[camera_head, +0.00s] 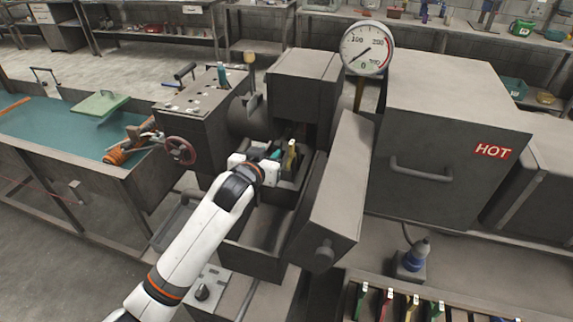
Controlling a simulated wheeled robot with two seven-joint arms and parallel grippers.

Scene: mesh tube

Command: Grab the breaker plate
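My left arm reaches up from the bottom left, and its white gripper (274,158) is at the open bay of the grey machine (300,85). Its fingers are small and partly hidden by the wrist, so I cannot tell whether they are open or shut. I cannot make out which thing, if any, is the breaker plate. My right gripper is not in view.
A grey door (335,195) with a knob stands open right of the bay. A grey box marked HOT (440,150) and a dial gauge (367,48) are farther right. A rack of colored-handled tools (400,308) is at the bottom. A red handwheel (180,150) is left.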

